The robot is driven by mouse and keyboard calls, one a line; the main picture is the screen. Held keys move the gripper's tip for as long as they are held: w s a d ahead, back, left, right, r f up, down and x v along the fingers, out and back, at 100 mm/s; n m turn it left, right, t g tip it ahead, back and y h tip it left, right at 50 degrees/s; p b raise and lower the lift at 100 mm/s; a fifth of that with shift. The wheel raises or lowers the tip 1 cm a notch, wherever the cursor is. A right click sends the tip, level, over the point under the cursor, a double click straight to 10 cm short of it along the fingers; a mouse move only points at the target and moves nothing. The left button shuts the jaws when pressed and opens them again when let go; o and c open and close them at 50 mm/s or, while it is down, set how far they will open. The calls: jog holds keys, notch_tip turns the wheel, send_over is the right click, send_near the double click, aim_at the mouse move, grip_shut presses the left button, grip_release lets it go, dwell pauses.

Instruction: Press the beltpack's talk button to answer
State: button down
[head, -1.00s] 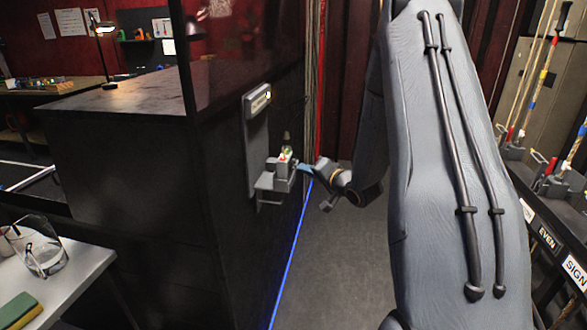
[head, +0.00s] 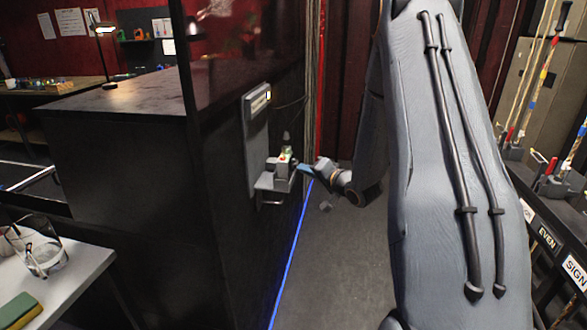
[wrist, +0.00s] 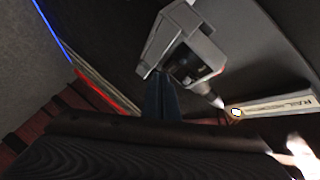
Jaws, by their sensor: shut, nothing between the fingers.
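The beltpack (head: 281,165) is a small grey box on a bracket on the side of the black desk unit. A green light and a small red spot show on its top in the head view. My gripper (head: 303,169) is shut and empty, its blue fingertips at the beltpack's right side. In the wrist view the beltpack (wrist: 187,50) is upper centre, and the shut fingers (wrist: 160,85) reach up to its lower left edge. I cannot tell whether they touch it. The talk button itself is not clearly made out.
A labelled panel (head: 257,110) with a small light hangs above the beltpack. A blue light strip (head: 291,254) runs along the floor by the unit. Red and dark cables (head: 319,90) hang behind. A rack of sticks (head: 555,175) stands at the right.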

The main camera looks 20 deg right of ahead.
jog(key=shift+a, duration=0.1)
dwell(0.4)
jog(key=shift+w+a, duration=0.3)
jog(key=shift+w+a, duration=0.1)
jog(key=shift+a, duration=0.05)
dwell(0.5)
jog(key=shift+s+d+p, duration=0.4)
jog(key=shift+d+p, duration=0.05)
jog(key=shift+d, duration=0.05)
jog(key=s+d+p, duration=0.1)
jog(key=s+d, duration=0.2)
jog(key=d, duration=0.2)
jog(key=shift+s+p, duration=0.2)
jog(key=shift+p, duration=0.15)
dwell(0.4)
